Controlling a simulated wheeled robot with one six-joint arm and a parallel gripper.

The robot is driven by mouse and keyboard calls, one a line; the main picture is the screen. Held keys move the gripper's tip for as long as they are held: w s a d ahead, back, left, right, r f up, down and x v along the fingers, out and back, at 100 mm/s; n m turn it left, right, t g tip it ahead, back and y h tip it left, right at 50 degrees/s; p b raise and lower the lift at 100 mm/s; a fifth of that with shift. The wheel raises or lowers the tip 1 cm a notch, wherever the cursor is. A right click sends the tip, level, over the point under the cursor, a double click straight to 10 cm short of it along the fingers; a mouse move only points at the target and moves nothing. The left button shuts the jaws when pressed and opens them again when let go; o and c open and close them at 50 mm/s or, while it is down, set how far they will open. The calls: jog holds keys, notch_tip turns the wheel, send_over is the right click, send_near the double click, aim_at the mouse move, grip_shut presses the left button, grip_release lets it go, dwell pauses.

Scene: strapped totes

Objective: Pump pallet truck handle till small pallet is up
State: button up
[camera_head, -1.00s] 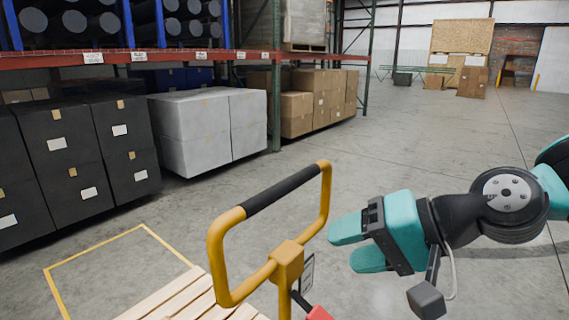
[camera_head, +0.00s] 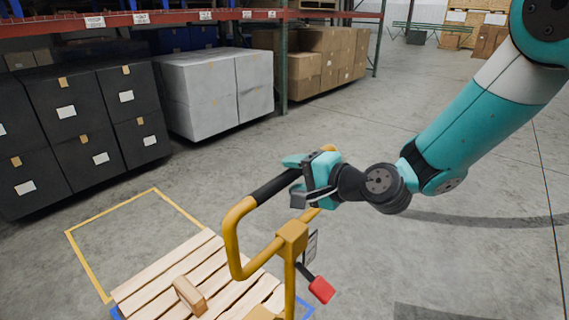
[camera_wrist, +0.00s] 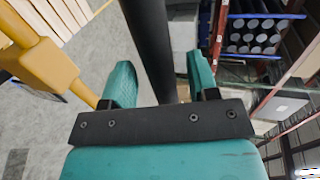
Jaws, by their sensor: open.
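The pallet truck's yellow loop handle (camera_head: 238,232) stands upright in the head view, with a black grip bar (camera_head: 273,187) across its top. My gripper (camera_head: 303,161) is at the right part of that bar. In the wrist view the black bar (camera_wrist: 150,45) runs between the two teal fingers of my gripper (camera_wrist: 160,85); the jaws are open, with gaps beside the bar. A red lever (camera_head: 321,290) sticks out low on the handle's right. The small wooden pallet (camera_head: 165,268) lies at the lower left, with a wooden block (camera_head: 189,296) on it. The forks are mostly hidden.
A yellow floor outline (camera_head: 88,262) lies around the pallet's far left side. Black boxes (camera_head: 70,130), a light wrapped load (camera_head: 215,92) and brown cartons (camera_head: 325,62) stand along the rack. The floor on the right is open.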

jog(key=shift+p+x, duration=0.4)
jog(key=shift+x, duration=1.25)
jog(key=shift+s, duration=0.1)
grip_shut()
